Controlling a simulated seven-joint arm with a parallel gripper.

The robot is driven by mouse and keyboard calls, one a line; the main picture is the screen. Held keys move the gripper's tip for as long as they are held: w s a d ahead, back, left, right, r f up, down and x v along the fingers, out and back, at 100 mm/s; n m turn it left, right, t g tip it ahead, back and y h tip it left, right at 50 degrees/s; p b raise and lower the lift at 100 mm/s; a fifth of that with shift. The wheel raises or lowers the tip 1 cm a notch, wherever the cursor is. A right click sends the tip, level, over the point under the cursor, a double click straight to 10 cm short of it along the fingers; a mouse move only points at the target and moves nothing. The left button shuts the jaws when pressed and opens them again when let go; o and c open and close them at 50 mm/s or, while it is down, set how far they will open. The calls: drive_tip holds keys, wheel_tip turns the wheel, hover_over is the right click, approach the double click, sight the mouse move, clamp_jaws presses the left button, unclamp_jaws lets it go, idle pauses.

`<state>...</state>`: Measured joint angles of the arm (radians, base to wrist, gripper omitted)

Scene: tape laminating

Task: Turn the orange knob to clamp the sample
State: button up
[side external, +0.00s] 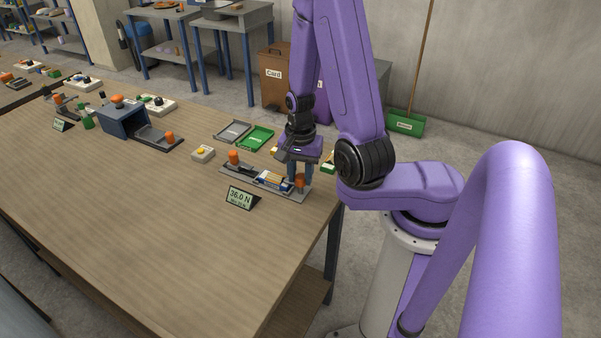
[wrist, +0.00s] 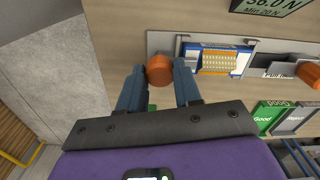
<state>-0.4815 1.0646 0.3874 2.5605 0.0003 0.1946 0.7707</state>
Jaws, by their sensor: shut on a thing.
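The orange knob (wrist: 159,70) sits at one end of the grey fixture plate (side external: 231,172). My gripper (wrist: 160,74) is shut on this knob, with one blue finger on each side of it in the wrist view. In the side view my gripper (side external: 300,177) points down over the plate's right end, and the knob (side external: 300,181) shows partly between the fingers. The sample (wrist: 216,62), a white and blue strip with a yellowish grid, lies on the plate beside the knob. The display (side external: 240,196) in front of the plate reads 36.0 N, with "Min 20 N" below it.
A second orange knob (wrist: 309,73) stands at the plate's other end. A green "Good" tray (side external: 257,138) and a grey "Reject" tray (side external: 233,131) lie behind the plate. A yellow button box (side external: 203,153) stands left of it. The table's front is clear.

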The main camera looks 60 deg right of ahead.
sight(300, 176)
drive_tip(key=shift+d, duration=0.1)
idle(0.5)
drive_tip(key=o, duration=1)
drive_tip(key=shift+o, duration=0.2)
wheel_tip(300, 176, up, 18)
drive_tip(key=shift+f, duration=0.25)
drive_tip(key=shift+w, duration=0.1)
